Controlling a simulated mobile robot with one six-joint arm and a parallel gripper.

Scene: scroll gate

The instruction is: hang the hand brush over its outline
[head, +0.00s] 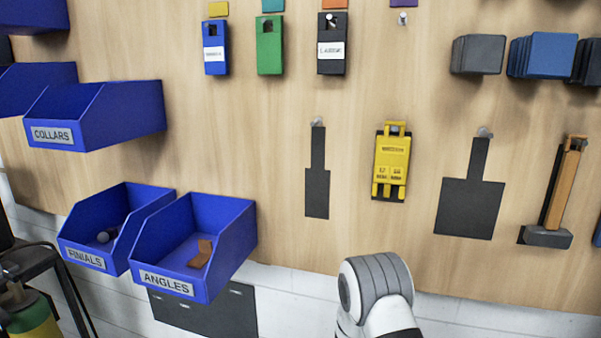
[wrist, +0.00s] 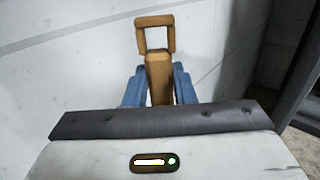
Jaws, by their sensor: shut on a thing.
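In the wrist view my gripper (wrist: 159,88) has its blue fingers closed on both sides of a wooden handle ending in a square loop, taken to be the hand brush (wrist: 155,40). The brush's bristle end is hidden. Neither gripper nor brush shows in the head view. On the wooden board there, a narrow dark outline (head: 317,192) with a slim upper part and wider lower part has a peg (head: 318,122) at its top and nothing hanging over it. A broader dark outline (head: 470,207), also bare, has a peg (head: 485,131). The narrow one looks more brush-shaped.
A yellow tool (head: 392,160) hangs between the outlines. A wooden-handled hammer (head: 557,195) hangs at right. Blue bins labelled ANGLES (head: 222,232), FINIALS (head: 85,225) and COLLARS (head: 110,110) jut out at left. Packets and cards hang along the top.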

